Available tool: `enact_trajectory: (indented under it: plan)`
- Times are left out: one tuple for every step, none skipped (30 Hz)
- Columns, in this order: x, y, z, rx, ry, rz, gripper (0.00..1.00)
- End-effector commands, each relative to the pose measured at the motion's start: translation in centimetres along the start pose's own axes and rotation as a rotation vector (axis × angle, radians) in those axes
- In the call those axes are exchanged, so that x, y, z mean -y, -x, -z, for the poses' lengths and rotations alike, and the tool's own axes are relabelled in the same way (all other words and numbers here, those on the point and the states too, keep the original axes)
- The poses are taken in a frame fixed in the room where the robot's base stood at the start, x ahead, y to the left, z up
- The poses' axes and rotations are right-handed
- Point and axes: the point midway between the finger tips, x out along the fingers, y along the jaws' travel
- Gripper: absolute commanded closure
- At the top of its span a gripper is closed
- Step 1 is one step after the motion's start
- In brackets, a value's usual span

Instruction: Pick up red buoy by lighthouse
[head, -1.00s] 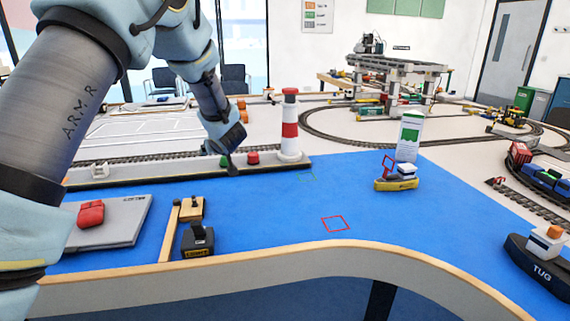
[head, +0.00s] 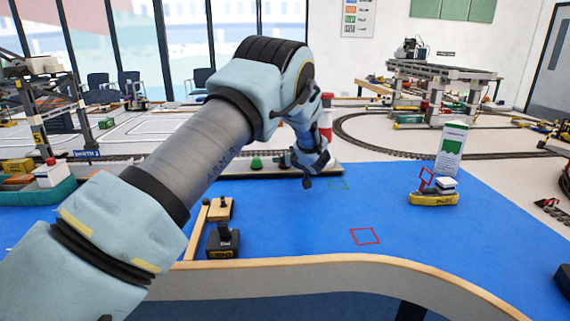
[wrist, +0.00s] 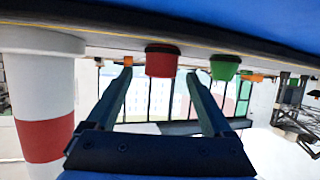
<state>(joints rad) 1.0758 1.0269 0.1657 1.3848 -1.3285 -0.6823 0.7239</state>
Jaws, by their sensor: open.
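The red buoy (wrist: 162,62) shows in the wrist view, between the two fingers of my gripper (wrist: 157,70). The gripper is open, and no finger clearly touches the buoy. The red-and-white lighthouse (wrist: 45,100) stands to the left in that upside-down view. In the head view my gripper (head: 307,180) is at the quay edge and hides the red buoy. The lighthouse (head: 326,120) is partly hidden behind my arm there. The green buoy (head: 256,163) sits on the quay to the left, and it also shows in the wrist view (wrist: 225,66).
A yellow pilot boat (head: 433,198) lies on the blue surface, with a white-green sign (head: 452,145) behind it. A red outlined square (head: 365,236) marks clear blue space. A black control box (head: 222,241) stands near the front edge. A gantry (head: 440,85) is behind.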

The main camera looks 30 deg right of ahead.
Motion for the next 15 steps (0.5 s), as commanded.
enact_trajectory:
  plan:
    - [0.1,-0.8,0.1,0.000,-0.001,0.001,0.14]
    - [0.0,-1.2,0.1,-0.001,0.000,0.001,0.14]
    - [0.1,-1.7,0.1,-0.001,0.001,0.001,0.14]
    - [0.1,-2.0,0.1,-0.001,0.001,0.001,0.14]
    - [0.1,-2.2,0.1,0.000,0.001,0.001,0.14]
    - [0.1,-2.4,0.1,0.000,0.002,0.000,0.14]
    - [0.0,-2.5,0.1,0.000,0.002,0.000,0.14]
    - [0.0,-2.6,0.1,0.000,0.002,-0.001,0.14]
    - [0.0,-2.6,0.1,0.000,0.002,-0.001,0.14]
    - [0.0,-2.6,0.1,0.000,0.001,-0.001,0.14]
    - [0.0,-2.6,0.1,0.000,0.001,-0.001,0.14]
    - [0.0,-2.6,0.1,0.000,0.001,-0.001,0.14]
    - [0.0,-2.6,0.1,0.000,0.001,-0.001,0.14]
    - [0.0,-2.6,0.1,0.000,0.001,-0.001,0.15]
    - [0.0,-2.6,0.1,0.000,0.001,-0.001,0.20]
